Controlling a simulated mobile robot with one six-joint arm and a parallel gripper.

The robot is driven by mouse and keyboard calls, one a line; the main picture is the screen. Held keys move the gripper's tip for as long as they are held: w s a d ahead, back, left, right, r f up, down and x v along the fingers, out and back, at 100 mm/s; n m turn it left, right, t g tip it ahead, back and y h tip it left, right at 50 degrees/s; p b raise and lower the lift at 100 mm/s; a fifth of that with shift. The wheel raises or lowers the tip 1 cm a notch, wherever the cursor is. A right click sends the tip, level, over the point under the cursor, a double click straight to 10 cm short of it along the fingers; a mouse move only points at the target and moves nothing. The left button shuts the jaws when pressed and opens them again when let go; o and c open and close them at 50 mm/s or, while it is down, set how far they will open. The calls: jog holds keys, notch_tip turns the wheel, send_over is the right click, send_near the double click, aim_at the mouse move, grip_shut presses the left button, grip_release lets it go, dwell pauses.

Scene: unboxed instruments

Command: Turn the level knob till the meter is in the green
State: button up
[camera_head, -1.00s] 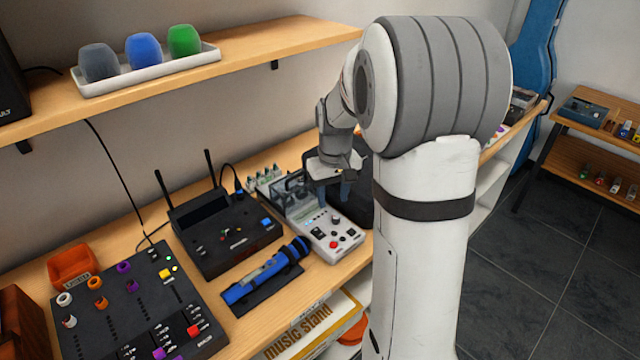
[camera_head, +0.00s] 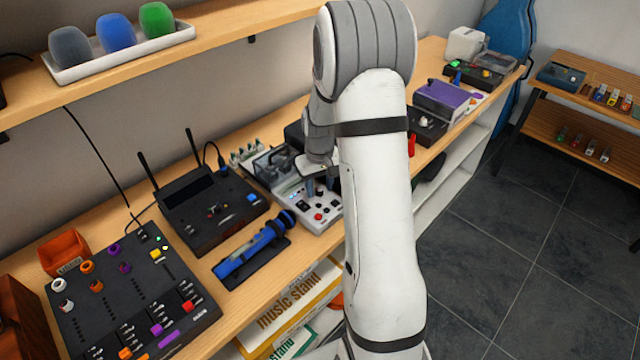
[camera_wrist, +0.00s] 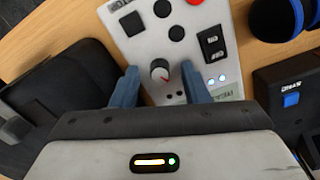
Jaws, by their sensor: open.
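A white control unit (camera_head: 325,213) stands on the bench, partly hidden by my arm. In the wrist view its panel (camera_wrist: 190,52) shows a grey knob (camera_wrist: 160,69) with a red mark, black buttons, a red button and two lit lamps. A small display (camera_wrist: 226,93) with unreadable text is partly in view beside my finger. I cannot tell a meter needle or green band. My gripper (camera_wrist: 160,80) is open, with one blue finger on each side of the knob and gaps between. In the head view my gripper (camera_head: 320,186) is low over the unit.
A black receiver with antennas (camera_head: 213,208) and a blue microphone (camera_head: 250,252) lie left of the unit. A mixer (camera_head: 130,300) is at the front left. A clear-lidded case (camera_head: 272,165) stands behind the unit. A shelf (camera_head: 225,20) overhangs the bench.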

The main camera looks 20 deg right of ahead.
grip_shut()
dwell(0.4)
jog(key=m+b, duration=0.2)
jog(key=m, duration=0.1)
jog(key=shift+f+m, duration=0.1)
jog(key=shift+m, duration=0.2)
jog(key=shift+m+b, duration=1.3)
jog(key=shift+m, duration=1.3)
grip_release()
